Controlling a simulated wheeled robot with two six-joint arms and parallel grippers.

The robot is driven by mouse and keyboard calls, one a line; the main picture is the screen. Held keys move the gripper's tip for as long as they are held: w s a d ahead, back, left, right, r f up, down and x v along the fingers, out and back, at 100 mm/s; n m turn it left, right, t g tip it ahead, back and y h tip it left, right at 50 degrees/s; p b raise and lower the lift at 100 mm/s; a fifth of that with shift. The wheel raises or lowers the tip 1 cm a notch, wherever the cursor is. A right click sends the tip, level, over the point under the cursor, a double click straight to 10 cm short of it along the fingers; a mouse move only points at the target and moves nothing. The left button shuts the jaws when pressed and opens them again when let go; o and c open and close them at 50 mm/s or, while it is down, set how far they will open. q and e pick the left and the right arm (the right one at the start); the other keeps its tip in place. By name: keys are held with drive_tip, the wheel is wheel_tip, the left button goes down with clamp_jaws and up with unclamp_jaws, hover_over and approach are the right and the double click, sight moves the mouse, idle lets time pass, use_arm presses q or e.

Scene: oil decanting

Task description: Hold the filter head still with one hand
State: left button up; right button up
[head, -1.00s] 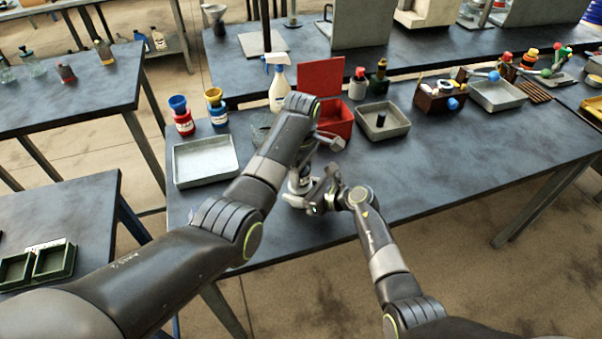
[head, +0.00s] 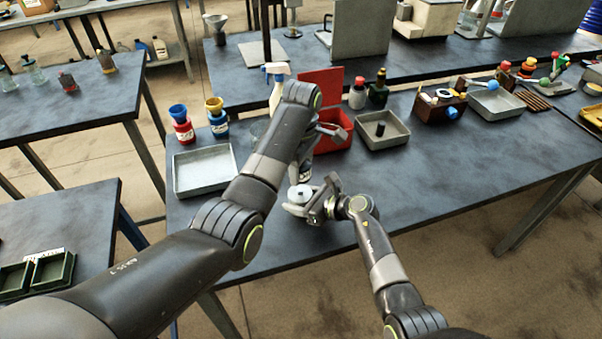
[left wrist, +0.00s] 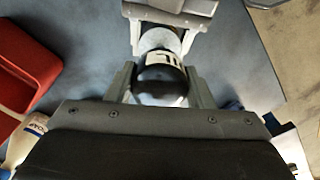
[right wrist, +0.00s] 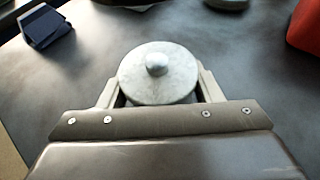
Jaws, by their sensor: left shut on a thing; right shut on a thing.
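The filter head (right wrist: 158,75), a pale round metal disc with a small knob in its middle, is between the fingers of my right gripper (right wrist: 155,92). In the head view the filter head (head: 301,194) is near the table's front edge. My right gripper (head: 312,206) is shut on it from the right. My left gripper (left wrist: 160,82) is shut on a dark cylinder with a white label (left wrist: 162,75). In the head view this labelled cylinder (head: 304,174) is partly hidden by my left gripper. I cannot tell whether it touches the filter head.
A red box (head: 339,132) with its lid up stands behind my grippers. A grey tray (head: 189,191) is at the left and another tray (head: 392,139) is at the right. A spray bottle (head: 275,95) stands behind my left arm. The table's right front is clear.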

drive_tip(key=o, duration=1.4)
drive_tip(key=shift+o, duration=0.2)
drive_tip(key=v, duration=1.1)
drive_tip(key=shift+s+d+b, duration=0.25)
drive_tip(key=shift+d+b, duration=0.05)
drive_tip(key=shift+d+r, duration=0.1)
